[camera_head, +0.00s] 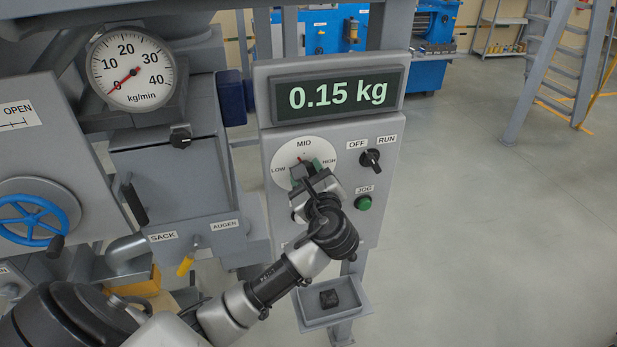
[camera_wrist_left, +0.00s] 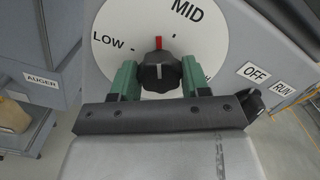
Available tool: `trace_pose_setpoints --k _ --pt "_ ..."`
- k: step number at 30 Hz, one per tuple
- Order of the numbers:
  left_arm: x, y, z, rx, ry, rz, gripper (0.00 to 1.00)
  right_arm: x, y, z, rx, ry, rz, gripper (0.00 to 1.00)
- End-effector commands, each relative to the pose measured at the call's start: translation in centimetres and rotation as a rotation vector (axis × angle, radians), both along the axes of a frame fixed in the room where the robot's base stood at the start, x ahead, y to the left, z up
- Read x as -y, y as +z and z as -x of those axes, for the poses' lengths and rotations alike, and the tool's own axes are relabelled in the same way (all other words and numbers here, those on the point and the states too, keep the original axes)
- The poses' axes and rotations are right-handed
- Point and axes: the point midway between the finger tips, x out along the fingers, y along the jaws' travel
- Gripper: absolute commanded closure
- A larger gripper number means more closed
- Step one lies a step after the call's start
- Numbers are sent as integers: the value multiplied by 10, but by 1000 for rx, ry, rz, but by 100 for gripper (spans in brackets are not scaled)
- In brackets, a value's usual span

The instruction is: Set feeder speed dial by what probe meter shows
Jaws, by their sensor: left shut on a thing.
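The feeder speed dial (camera_head: 285,158) has a white face marked LOW, MID and HIGH; it also shows in the left wrist view (camera_wrist_left: 108,62). My left gripper (camera_wrist_left: 158,82) is shut on its black knob (camera_wrist_left: 158,72), green fingers on either side. The knob's red mark points up in the wrist view, between LOW and MID and nearer MID. In the head view my gripper hides much of the knob. A round kg/min meter (camera_head: 140,62) has its red needle at about 0. A display (camera_head: 338,95) reads 0.15 kg. My right gripper is not in view.
An OFF/RUN switch (camera_head: 370,161) and a green JOG button (camera_head: 363,203) sit right of the dial. A blue handwheel (camera_head: 32,218) is at left. A small tray (camera_head: 334,312) holding a black object is below the panel.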

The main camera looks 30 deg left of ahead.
Motion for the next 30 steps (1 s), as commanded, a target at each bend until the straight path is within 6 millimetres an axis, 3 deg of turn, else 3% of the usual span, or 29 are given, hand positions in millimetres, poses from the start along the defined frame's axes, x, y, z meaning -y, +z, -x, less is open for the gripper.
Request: trace_pose_setpoints --k 30 --pt "0 -4 0 694 2 595 77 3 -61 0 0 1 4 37"
